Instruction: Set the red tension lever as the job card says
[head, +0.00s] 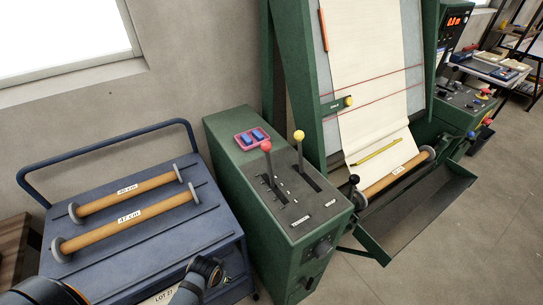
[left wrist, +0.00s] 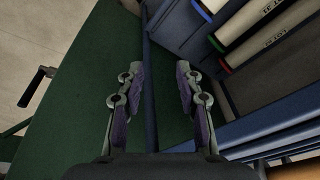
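The red tension lever is a red ball knob (head: 266,146) on a thin stem, standing in a slotted dark plate (head: 295,212) on top of the green console (head: 228,130). A lever with a yellow knob (head: 299,135) stands to its right. The small labels on the plate are too small to read. I cannot make out a job card. In the left wrist view my left gripper (left wrist: 157,75) is open, with nothing between its fingers, above a dark green surface (left wrist: 80,60) and a blue edge. Neither gripper's fingers show in the head view. My right gripper is not in view.
A blue cart (head: 190,225) at left carries two tan rollers, labelled 40 cm (head: 150,185) and apparently 47 cm (head: 100,230). A pink tray (head: 242,142) with blue items lies behind the red lever. The green machine with cream cloth (head: 365,60) stands right. Open floor shows bottom right.

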